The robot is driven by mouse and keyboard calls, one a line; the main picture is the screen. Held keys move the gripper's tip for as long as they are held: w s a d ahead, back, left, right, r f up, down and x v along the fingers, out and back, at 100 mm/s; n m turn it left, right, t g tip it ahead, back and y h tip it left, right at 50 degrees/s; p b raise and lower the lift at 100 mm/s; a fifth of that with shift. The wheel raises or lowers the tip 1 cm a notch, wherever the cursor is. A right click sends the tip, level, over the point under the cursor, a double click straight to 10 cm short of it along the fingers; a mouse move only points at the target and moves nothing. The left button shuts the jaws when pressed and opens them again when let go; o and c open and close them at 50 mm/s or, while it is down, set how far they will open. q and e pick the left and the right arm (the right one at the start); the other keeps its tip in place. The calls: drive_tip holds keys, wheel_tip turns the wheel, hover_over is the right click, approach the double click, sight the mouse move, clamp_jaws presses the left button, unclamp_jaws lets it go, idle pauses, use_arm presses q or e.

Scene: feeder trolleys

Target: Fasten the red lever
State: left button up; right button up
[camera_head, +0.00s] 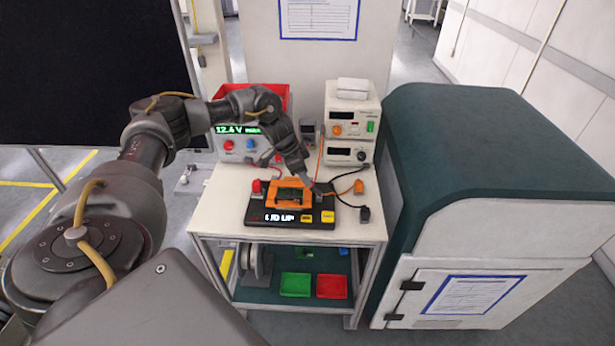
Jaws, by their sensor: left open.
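A black test device (262,219) with an orange frame (290,208) stands on the trolley's white top. Its lit display seems to read "LID UP". A small red part (257,187) stands upright at the device's left rear; it looks like the red lever, but it is too small to tell its latch position. My left arm reaches over from the left, and my left gripper (316,190) is open at the right side of the orange frame, apart from the red part. I cannot tell whether it touches the frame. My right gripper is not in view.
Behind the device stand a meter (238,130) reading about 12.4 V, a red bin (277,92) and stacked power supplies (350,128). Cables lie at the right of the trolley top (220,213). Green (295,284) and red (331,286) trays sit below. A large dark green cabinet (470,140) stands close on the right.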

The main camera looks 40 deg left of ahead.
sight(314, 188)
use_arm(q)
drive_tip(key=shift+x, duration=1.5)
clamp_jaws()
